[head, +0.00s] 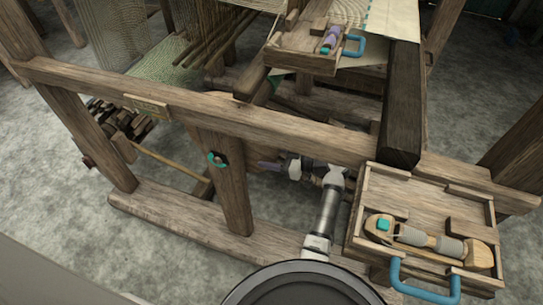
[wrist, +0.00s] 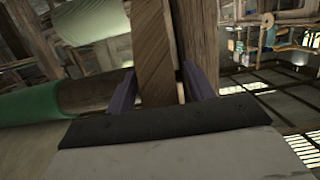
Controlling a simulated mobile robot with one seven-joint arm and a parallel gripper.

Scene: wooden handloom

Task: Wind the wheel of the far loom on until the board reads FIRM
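A small teal ring with a dark centre (head: 217,159) is on the loom's upright post (head: 232,195) in the head view; I cannot tell whether it is the wheel. A small pale plate (head: 148,107) is on the long front beam; it may be the board, but no word is readable. My gripper (head: 266,165) points left, just right of the post and below the beam. In the wrist view my gripper's purple fingers (wrist: 160,84) are spread apart, with a wooden bar (wrist: 155,45) showing between them. Contact with the bar is unclear.
A wooden tray (head: 352,215) at right holds a shuttle (head: 425,240) and has a blue handle (head: 398,275). Another tray (head: 300,64) sits above. The long beam (head: 300,135) crosses over my arm. A green roll (wrist: 30,104) lies left in the wrist view.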

